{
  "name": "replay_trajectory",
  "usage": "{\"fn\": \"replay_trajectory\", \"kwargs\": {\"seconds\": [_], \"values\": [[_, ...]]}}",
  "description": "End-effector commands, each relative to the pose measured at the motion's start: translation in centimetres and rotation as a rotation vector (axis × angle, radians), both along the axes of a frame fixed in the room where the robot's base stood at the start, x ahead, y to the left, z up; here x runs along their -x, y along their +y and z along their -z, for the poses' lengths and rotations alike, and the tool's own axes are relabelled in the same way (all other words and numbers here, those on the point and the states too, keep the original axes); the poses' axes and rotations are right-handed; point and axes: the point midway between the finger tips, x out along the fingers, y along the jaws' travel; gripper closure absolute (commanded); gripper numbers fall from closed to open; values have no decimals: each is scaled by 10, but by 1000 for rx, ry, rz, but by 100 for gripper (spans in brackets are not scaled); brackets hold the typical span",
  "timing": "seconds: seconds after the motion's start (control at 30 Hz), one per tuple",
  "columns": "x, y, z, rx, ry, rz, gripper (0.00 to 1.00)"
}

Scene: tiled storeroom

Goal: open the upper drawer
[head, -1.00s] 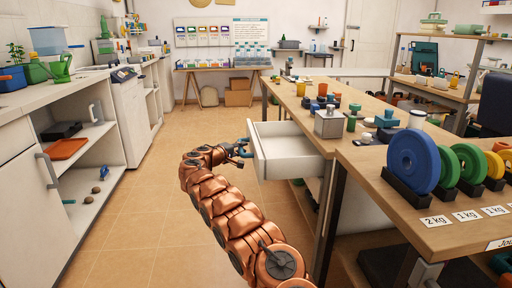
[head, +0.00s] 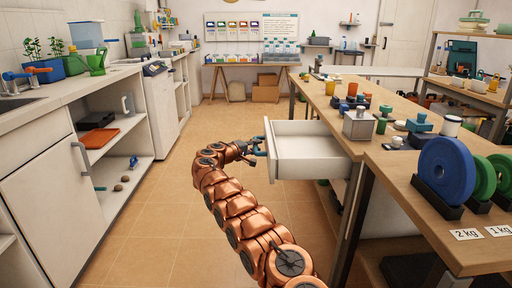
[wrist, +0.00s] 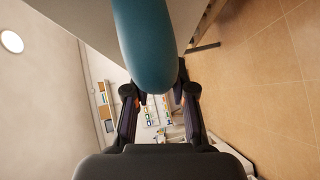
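The upper drawer (head: 311,160) is white and stands well out from the left side of the wooden workbench. Its inside looks empty in the head view. Its blue-green handle (head: 256,146) sits on the front panel, and in the wrist view the handle (wrist: 146,45) fills the upper middle. My gripper (head: 246,151) is at this handle. In the wrist view my gripper (wrist: 160,97) has one finger on each side of the handle and looks closed on it. The exact contact is partly hidden by the handle.
The workbench top (head: 388,170) carries a metal box (head: 357,125), a blue disc weight (head: 446,171) and several small items. A white cabinet (head: 55,205) and open shelves line the left side. The tiled floor (head: 175,225) between is clear.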

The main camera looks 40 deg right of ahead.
Motion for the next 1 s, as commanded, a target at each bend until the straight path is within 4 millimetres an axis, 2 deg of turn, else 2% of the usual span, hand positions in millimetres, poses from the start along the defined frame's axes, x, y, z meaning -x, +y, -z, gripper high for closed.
{"fn": "replay_trajectory", "kwargs": {"seconds": [0.03, 0.2, 0.63, 0.83, 1.0], "values": [[0, 0, 0, 0, 0, 0, 68], [0, 0, 0, 0, 0, 1, 52], [1, 5, -2, 0, 0, 1, 52], [7, 23, -7, 5, 1, 4, 52], [11, 46, -8, 3, 3, 2, 52]]}}
